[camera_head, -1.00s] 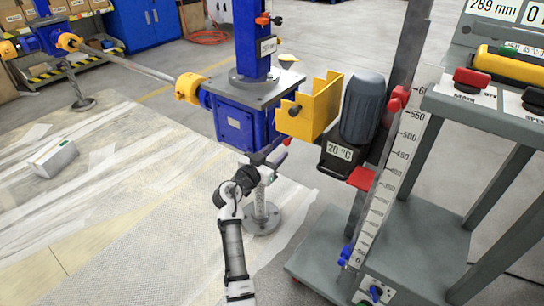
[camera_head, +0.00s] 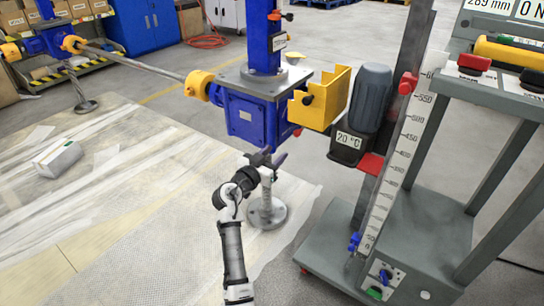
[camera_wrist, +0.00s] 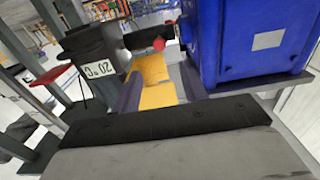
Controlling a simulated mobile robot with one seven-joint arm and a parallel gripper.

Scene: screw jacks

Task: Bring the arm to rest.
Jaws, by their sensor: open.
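My gripper (camera_head: 268,156) is open and empty in the head view, just below the blue gearbox (camera_head: 245,117) of the near screw jack. In the wrist view its two dark fingers (camera_wrist: 158,88) stand apart with nothing between them. The gearbox also fills the upper right of the wrist view (camera_wrist: 245,40). A yellow bracket (camera_head: 322,98) joins the gearbox side to a dark motor (camera_head: 370,95). The bracket shows beyond the fingers in the wrist view (camera_wrist: 152,70). I cannot tell whether the gripper touches the jack.
A round-footed metal post (camera_head: 267,212) stands just behind the gripper. A grey trolley (camera_head: 425,225) with a height scale (camera_head: 405,150) stands to the right. A white box (camera_head: 57,158) lies on the sheeted floor at left, which is otherwise mostly clear.

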